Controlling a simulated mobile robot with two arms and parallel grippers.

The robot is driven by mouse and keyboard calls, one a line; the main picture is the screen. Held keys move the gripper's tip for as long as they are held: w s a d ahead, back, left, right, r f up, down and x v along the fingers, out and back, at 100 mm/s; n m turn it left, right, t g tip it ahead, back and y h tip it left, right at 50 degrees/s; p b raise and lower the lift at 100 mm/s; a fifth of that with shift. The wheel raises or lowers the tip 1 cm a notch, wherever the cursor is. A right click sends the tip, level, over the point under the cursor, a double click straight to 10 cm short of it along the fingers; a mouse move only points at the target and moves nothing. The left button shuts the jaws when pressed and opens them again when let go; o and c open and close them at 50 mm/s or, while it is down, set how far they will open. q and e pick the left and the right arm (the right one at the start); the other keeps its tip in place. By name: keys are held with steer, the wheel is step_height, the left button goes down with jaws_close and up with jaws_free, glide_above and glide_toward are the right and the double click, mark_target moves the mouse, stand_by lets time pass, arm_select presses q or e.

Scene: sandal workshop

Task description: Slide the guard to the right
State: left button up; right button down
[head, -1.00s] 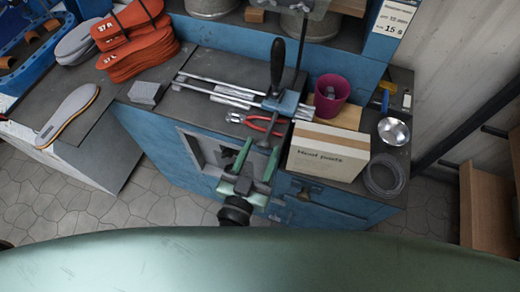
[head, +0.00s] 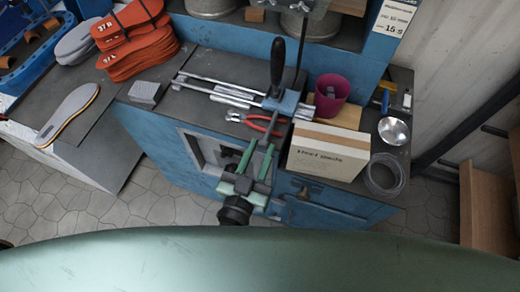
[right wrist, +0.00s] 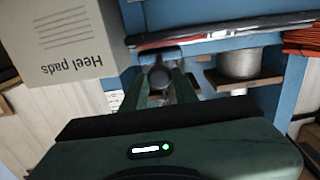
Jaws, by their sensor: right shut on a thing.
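What I take for the guard is a blue block (head: 285,103) at the right end of the silver rails (head: 222,88) on the bench, beside an upright black handle (head: 278,65). My right gripper (head: 257,152) is in front of the bench edge, its green fingers reaching up toward the block. In the right wrist view the fingers (right wrist: 162,85) close around a round dark knob (right wrist: 159,77) below a blue part. The knob seems to belong to the guard; the contact is partly hidden in the head view. My left gripper is not in view.
A Heel pads box (head: 328,153) stands close right of my right gripper. Red pliers (head: 262,125) lie in front of the rails. A magenta cup (head: 331,95), a metal bowl (head: 394,131) and a wire coil (head: 383,175) stand at the right. A grey block (head: 146,92) is at the left.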

stand_by(0.8)
steer(key=shift+d+r+p, duration=0.1)
steer(key=shift+d+p, duration=0.15)
steer(key=shift+p, duration=0.1)
steer(key=d+p, duration=0.1)
steer(key=d, duration=0.1)
steer(key=s+d+p, duration=0.1)
steer(key=shift+s+d+f+p, duration=0.15)
steer(key=shift+d+f+p, duration=0.05)
steer(key=shift+d+p, duration=0.15)
steer(key=c, duration=1.3)
jaws_free()
steer(key=shift+o, duration=0.9)
steer(key=shift+s+d, duration=0.1)
steer(key=shift+d, duration=0.1)
steer(key=shift+a, duration=0.1)
